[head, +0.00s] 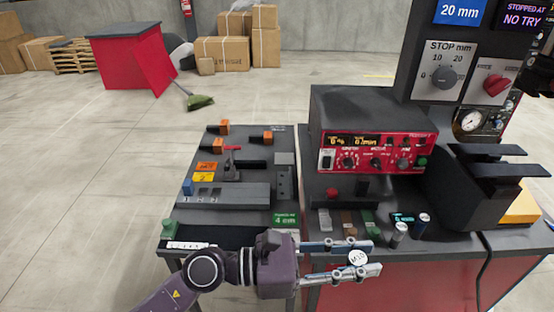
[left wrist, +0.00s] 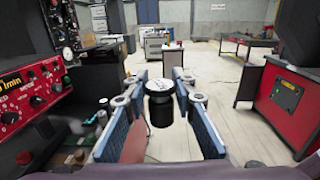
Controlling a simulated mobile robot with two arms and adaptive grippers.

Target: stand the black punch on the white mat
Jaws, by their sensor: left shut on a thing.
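My left gripper (head: 342,258) is shut on the black punch, a short dark cylinder. In the head view mainly its round pale top (head: 358,258), marked M10, shows between the fingers. In the left wrist view the punch (left wrist: 159,107) stands upright between the two blue-sided fingers (left wrist: 160,125), its dark body below a pale rim. It is held in the air at the front edge of the right bench. I cannot make out a white mat for certain; a narrow white strip (head: 188,245) lies at the left bench's front. My right gripper is not in view.
Two short cylinders with pale tops, one grey (head: 398,233) and one dark (head: 422,224), stand on the right bench near the gripper. Behind them is a red control box (head: 375,155). The left bench holds a grey block (head: 228,196) and a green 4 cm sign (head: 285,219).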

